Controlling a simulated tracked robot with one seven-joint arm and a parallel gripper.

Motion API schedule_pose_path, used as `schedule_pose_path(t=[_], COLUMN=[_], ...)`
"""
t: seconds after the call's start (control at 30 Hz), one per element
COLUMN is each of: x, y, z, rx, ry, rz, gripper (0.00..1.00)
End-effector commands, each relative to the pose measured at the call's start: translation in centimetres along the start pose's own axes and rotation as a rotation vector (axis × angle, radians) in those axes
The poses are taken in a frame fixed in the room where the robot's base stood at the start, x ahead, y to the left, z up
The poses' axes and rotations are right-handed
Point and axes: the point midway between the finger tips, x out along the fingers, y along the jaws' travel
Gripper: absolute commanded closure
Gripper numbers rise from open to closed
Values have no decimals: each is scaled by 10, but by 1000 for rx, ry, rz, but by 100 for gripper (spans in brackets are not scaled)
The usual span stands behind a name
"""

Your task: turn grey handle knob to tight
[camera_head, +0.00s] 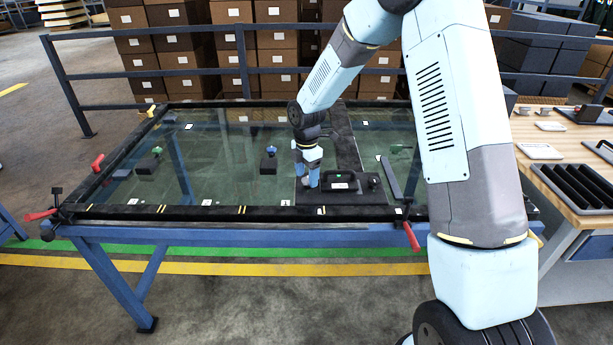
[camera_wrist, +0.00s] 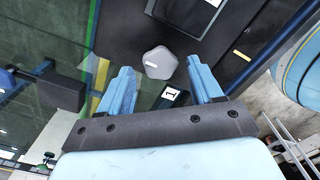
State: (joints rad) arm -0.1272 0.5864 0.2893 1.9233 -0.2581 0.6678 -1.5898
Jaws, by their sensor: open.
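The grey knob (camera_wrist: 160,63) shows in the wrist view as a rounded, lobed cap with a short light mark on its top. It sits on a dark panel (camera_wrist: 120,35). My gripper (camera_wrist: 159,72) is open, with one blue finger to the left of the knob and one to the right. Gaps show between the fingers and the knob, and I see no contact. In the head view my gripper (camera_head: 311,183) points down at the left part of the black panel (camera_head: 345,204). The grey knob cannot be made out there.
A dark block (camera_head: 269,163) stands on the glass. A wooden bench (camera_head: 560,170) is at the right.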

Motion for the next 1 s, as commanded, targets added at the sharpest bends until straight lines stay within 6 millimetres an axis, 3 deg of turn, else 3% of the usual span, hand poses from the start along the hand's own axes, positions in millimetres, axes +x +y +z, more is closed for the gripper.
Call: schedule_pose_path(t=[0.4, 1.0], x=[8, 7], y=[0, 0], z=[0, 0], rx=[-1, -1], ry=[0, 0], rz=[0, 2], gripper=[35, 91])
